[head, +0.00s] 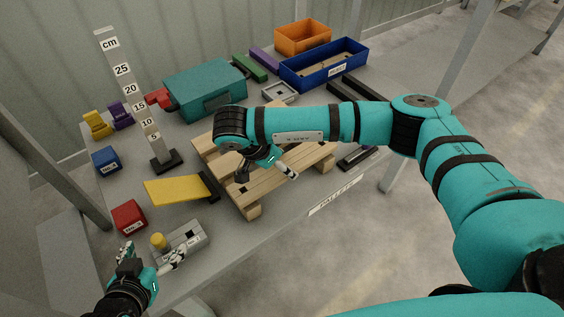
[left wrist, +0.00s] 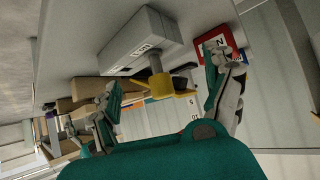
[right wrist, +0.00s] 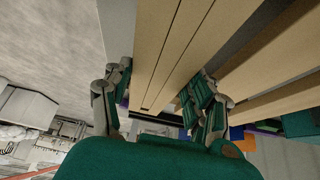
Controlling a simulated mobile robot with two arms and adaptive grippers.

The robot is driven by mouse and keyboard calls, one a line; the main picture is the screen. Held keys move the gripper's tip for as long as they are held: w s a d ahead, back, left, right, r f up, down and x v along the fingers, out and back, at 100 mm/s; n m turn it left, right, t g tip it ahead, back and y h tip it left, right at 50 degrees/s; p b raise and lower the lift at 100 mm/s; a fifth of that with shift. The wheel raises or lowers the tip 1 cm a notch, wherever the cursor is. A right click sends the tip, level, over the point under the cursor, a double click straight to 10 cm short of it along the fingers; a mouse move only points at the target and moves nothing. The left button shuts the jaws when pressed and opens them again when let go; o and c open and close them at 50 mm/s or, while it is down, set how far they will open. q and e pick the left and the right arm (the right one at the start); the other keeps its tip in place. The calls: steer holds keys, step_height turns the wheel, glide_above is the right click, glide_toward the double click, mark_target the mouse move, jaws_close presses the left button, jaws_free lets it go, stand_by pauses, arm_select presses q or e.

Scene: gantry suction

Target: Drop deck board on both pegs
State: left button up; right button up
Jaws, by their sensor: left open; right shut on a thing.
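The wooden pallet (head: 222,165) lies on the table. My right gripper (head: 268,173) is over its near part. In the right wrist view my right gripper (right wrist: 152,98) is shut on a pale deck board (right wrist: 172,62) running lengthwise between its fingers, with a dark slot in it. I cannot tell whether the board rests on the pallet, and no pegs can be made out. My left gripper (head: 150,256) is open at the near left of the table. A yellow knob (head: 158,241) on a grey block (head: 196,236) is between its fingers; it also shows in the left wrist view (left wrist: 155,84).
A yellow ramp (head: 172,192) and a red box (head: 129,217) stand left of the pallet. A height scale (head: 138,100) rises behind them. A teal case (head: 205,88), a blue bin (head: 325,66) and an orange bin (head: 302,37) are at the back. My right arm spans the right side.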

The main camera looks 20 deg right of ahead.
mark_target(158, 238)
arm_select(q)
steer(key=shift+w+d+r+t+h+b, duration=0.25)
steer(key=shift+w+d+r+t, duration=0.1)
steer(key=shift+w+r+t, duration=0.4)
steer(key=shift+w+d+r+t+h+b, duration=0.3)
steer(key=shift+w+r+t, duration=0.35)
steer(key=shift+r, duration=0.25)
arm_select(e)
steer(key=shift+f, duration=0.6)
arm_select(q)
steer(key=shift+w+r, duration=0.1)
arm_select(e)
steer(key=o, duration=1.4)
steer(key=shift+c, duration=0.2)
steer(key=v, duration=1.1)
steer(key=shift+a+f, duration=0.1)
steer(key=shift+s+a+r, duration=0.1)
steer(key=shift+a+r, duration=0.15)
steer(key=shift+r, duration=0.2)
